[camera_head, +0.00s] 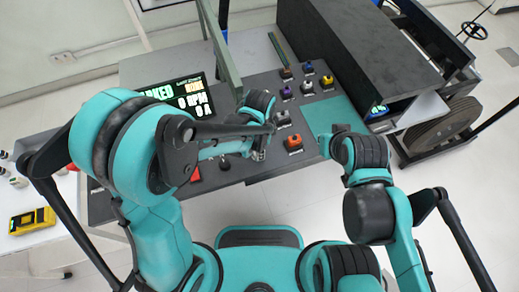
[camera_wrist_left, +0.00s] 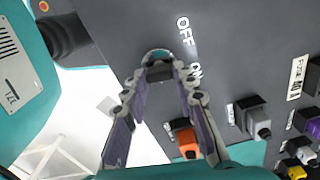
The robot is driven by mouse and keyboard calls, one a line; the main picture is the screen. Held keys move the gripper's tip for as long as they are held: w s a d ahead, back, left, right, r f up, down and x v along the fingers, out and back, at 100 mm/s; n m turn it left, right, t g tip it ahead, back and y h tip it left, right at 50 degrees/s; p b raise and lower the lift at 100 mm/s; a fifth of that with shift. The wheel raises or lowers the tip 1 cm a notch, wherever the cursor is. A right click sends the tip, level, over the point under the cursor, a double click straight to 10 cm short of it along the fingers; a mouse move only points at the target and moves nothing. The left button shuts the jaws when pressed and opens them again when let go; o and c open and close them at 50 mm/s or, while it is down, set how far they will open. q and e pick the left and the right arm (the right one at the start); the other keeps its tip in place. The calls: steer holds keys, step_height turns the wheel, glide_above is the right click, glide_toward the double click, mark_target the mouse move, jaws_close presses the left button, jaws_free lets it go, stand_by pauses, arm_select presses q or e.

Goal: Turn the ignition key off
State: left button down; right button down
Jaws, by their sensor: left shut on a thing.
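The ignition key (camera_wrist_left: 160,72) is on the dark console panel, beside the printed OFF and ON labels (camera_wrist_left: 190,48). It is mostly hidden by the fingers, so I cannot tell which label it points to. My left gripper (camera_wrist_left: 161,84) is shut on the key, its two fingers converging there in the left wrist view. In the head view my left gripper (camera_head: 258,153) reaches down to the console, and the key is hidden there. My right gripper (camera_head: 325,146) is over the console's right side, away from the key; its fingers are not clear.
An orange button (camera_head: 294,142) and several coloured switches (camera_head: 308,87) stand to the right of the key. A display screen (camera_head: 195,95) is at the left of the console. A dark box (camera_head: 345,50) stands behind on the right. A yellow device (camera_head: 32,221) lies on the left table.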

arm_select(q)
steer(key=n, duration=0.3)
steer(key=shift+n, duration=0.4)
steer(key=shift+w+a+n+b, duration=0.15)
steer(key=shift+n+b, duration=0.35)
steer(key=shift+n, duration=1.4)
steer(key=c, duration=1.2)
jaws_free()
steer(key=shift+r, duration=0.1)
step_height(320, 180, up, 12)
